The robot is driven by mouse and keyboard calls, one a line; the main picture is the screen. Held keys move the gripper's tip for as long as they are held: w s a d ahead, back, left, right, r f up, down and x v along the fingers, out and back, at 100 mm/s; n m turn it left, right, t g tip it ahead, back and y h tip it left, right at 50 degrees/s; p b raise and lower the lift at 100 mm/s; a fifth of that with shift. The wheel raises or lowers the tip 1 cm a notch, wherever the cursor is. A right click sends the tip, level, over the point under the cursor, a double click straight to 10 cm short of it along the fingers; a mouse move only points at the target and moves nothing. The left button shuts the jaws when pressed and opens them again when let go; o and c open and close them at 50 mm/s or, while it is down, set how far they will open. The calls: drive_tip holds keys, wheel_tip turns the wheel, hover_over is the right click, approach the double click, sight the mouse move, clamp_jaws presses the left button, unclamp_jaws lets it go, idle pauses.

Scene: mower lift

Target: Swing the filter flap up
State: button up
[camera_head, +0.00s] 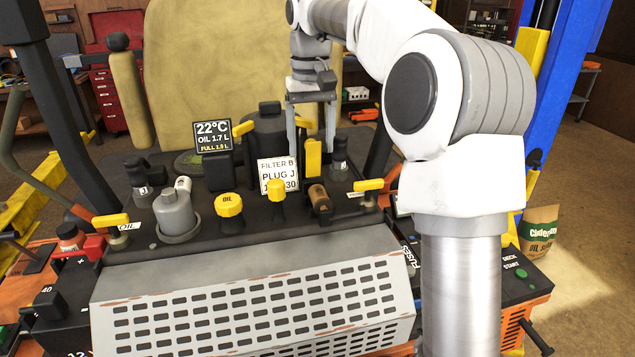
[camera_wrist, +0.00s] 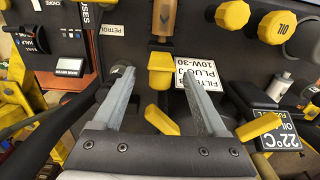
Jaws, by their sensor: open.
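An upright yellow tab (camera_head: 313,158), which looks like the filter flap's handle, stands at the back of the mower's dark panel, right of the label card. It also shows in the wrist view (camera_wrist: 160,68). My gripper (camera_head: 311,148) points down above it, with its two grey fingers apart and nothing held. In the wrist view my gripper (camera_wrist: 155,75) has a fingertip on each side of the tab, and I cannot tell whether either touches it. The label card (camera_head: 277,176) reads FILTER B, PLUG J. A second yellow piece (camera_wrist: 160,120) shows between the fingers, nearer the palm.
A black housing (camera_head: 268,132) and a 22°C display (camera_head: 213,136) stand left of my gripper. A yellow OIL cap (camera_head: 229,205), a brown cylinder (camera_head: 319,197) and a yellow lever (camera_head: 368,185) crowd the panel. The perforated grey cover (camera_head: 250,300) lies in front.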

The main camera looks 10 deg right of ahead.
sight(311, 140)
drive_tip(key=shift+r, duration=3.35)
drive_tip(key=shift+r, duration=1.5)
drive_tip(key=s+d, duration=0.3)
drive_tip(key=d, duration=0.5)
drive_tip(key=s+d, duration=0.3)
drive_tip(key=d, duration=0.5)
drive_tip(key=shift+a+b, duration=0.1)
drive_tip(key=shift+b, duration=0.2)
